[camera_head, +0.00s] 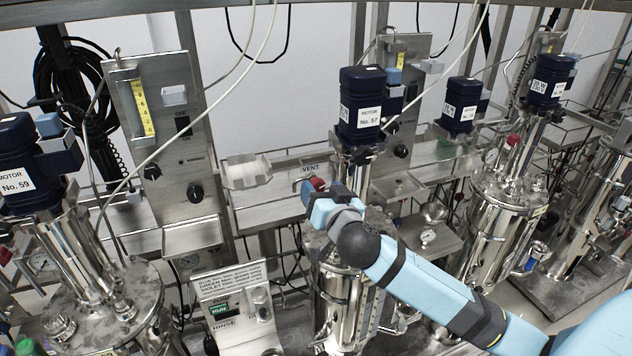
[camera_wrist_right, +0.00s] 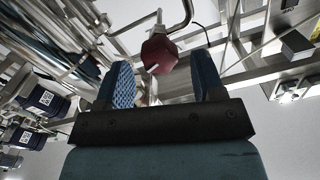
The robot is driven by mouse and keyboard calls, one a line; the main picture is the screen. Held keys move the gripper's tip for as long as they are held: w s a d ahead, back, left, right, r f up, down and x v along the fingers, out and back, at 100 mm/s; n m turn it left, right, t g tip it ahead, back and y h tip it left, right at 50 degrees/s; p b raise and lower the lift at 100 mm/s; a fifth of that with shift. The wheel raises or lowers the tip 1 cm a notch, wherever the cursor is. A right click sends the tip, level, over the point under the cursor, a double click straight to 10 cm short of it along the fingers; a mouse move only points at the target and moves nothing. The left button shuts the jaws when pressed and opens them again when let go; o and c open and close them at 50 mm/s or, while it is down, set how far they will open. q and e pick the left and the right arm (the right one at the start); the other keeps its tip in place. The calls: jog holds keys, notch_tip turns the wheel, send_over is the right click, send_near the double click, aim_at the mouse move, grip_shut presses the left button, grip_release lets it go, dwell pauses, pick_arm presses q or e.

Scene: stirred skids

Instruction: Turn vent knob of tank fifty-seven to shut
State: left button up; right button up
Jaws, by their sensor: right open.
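The red vent knob (camera_head: 318,184) of tank fifty-seven sits below the VENT label, beside the column with the motor marked No. 57 (camera_head: 362,105). In the right wrist view the knob (camera_wrist_right: 159,53) is dark red and faceted, with a short white mark on its face. My right gripper (camera_head: 324,192) is open at the knob. In the wrist view its two blue padded fingers (camera_wrist_right: 163,78) stand to either side of the knob, with gaps on both sides. I cannot tell how deep the knob lies between the fingertips. My left gripper is not in view.
The steel tank (camera_head: 345,300) stands under my right arm. A panel with a black knob (camera_head: 196,192) is to the left, and a RINSE stand (camera_head: 238,300) is in front. Tank fifty-nine's motor (camera_head: 28,165) is at far left. Grey hoses hang across the scene.

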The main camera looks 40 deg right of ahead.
aim_at(319, 186)
jog(key=shift+x, duration=1.65)
